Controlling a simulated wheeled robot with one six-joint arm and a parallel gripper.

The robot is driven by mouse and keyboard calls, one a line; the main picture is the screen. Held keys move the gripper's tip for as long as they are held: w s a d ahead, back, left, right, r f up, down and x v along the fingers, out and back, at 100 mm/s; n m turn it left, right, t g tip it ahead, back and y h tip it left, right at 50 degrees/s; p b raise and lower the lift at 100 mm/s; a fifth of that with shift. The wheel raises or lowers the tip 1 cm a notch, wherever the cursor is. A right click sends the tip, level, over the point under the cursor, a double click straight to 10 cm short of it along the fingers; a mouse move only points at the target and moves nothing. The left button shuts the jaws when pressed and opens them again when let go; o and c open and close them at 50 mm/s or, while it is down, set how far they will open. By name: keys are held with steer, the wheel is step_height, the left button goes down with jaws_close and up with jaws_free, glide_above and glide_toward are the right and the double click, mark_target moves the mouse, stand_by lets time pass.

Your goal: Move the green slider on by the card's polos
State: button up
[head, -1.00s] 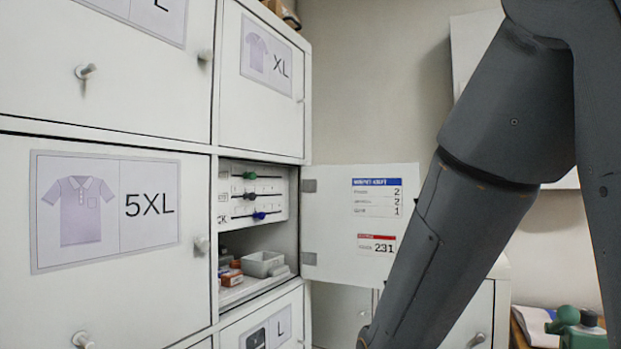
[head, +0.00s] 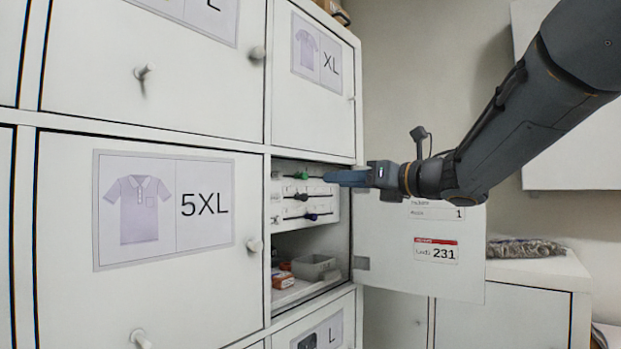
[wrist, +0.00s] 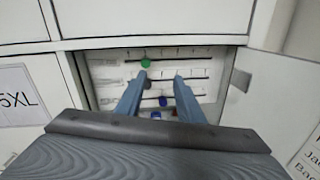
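The green slider (head: 302,175) is the knob on the top rail of a white panel inside the open locker, left of the rail's middle. It also shows in the wrist view (wrist: 146,63), just beyond my left fingertip. A black slider (head: 302,196) and a blue slider (head: 311,216) sit on rails below. My gripper (head: 330,177) is open in front of the panel, right of the green slider; its fingertips (wrist: 160,77) are apart with nothing held. The card (head: 436,212) on the open door is partly hidden by my arm; its lowest row reads 1.
The open door (head: 400,270) stands right of the compartment, close to my arm. A red-headed label (head: 436,250) on it reads 231. A grey tray (head: 313,267) and small orange boxes (head: 284,279) lie on the shelf below. The 5XL door (head: 70,230) is shut.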

mark_target(306, 175)
steer(key=w+a+n, duration=0.1)
steer(key=a, duration=0.1)
steer(key=w+a+n+p, duration=0.1)
steer(key=a, duration=0.2)
steer(key=w+a+r+n+g+y+p, duration=0.1)
steer(key=a, duration=0.1)
steer(key=shift+w+a+r, duration=0.1)
steer(key=shift+a, duration=0.15)
jaws_close()
